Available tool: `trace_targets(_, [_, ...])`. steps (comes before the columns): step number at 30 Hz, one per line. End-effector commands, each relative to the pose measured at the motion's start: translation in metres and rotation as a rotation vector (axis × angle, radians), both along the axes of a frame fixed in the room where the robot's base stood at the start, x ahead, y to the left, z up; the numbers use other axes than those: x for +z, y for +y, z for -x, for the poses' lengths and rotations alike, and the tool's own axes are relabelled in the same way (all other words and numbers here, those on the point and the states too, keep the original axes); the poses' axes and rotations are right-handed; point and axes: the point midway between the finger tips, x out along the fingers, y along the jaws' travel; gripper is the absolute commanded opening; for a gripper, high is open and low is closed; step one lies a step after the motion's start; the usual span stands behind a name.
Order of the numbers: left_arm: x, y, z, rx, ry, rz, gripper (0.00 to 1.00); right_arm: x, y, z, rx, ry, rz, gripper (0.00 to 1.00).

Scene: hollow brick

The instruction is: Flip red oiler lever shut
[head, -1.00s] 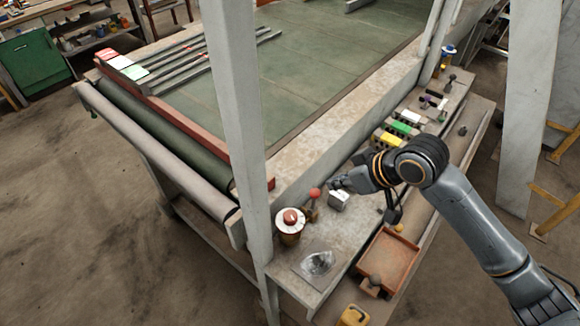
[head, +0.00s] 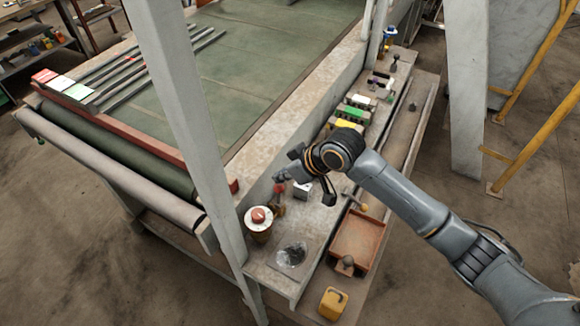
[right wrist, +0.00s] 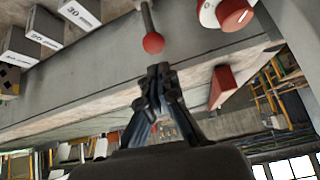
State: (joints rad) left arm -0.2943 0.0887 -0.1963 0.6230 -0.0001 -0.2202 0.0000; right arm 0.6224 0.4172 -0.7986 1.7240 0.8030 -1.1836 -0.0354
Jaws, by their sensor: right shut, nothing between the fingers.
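The lever has a red ball knob (head: 279,188) and stands on the bench ledge just behind the round oiler with its red and white top (head: 258,216). In the right wrist view the red knob (right wrist: 153,42) on its grey rod is just ahead of the fingertips, and the red and white top (right wrist: 228,14) is at the upper right. My right gripper (head: 279,177) is beside the knob in the head view, partly overlapping its area. Its fingers (right wrist: 155,78) are shut and empty. Whether they touch the knob I cannot tell. My left gripper is out of view.
A white-topped block (head: 302,190) stands close to the right gripper. An orange tray (head: 357,240) and yellow item (head: 332,303) lie nearer the front. A grey post (head: 190,130) rises left of the oiler. Numbered blocks (right wrist: 82,12) show in the wrist view.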

Motion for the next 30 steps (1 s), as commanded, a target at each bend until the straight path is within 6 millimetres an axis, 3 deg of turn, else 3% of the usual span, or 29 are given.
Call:
trace_targets(9, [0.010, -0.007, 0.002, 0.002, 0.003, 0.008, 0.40, -0.025, 0.016, -0.011, 0.001, 0.001, 0.001, 0.00])
trace_targets(21, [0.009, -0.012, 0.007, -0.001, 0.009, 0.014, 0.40, -0.027, 0.017, -0.013, 0.002, -0.002, 0.000, 0.00])
trace_targets(30, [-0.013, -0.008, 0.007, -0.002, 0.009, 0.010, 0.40, -0.034, 0.018, -0.025, 0.003, -0.034, -0.054, 0.00])
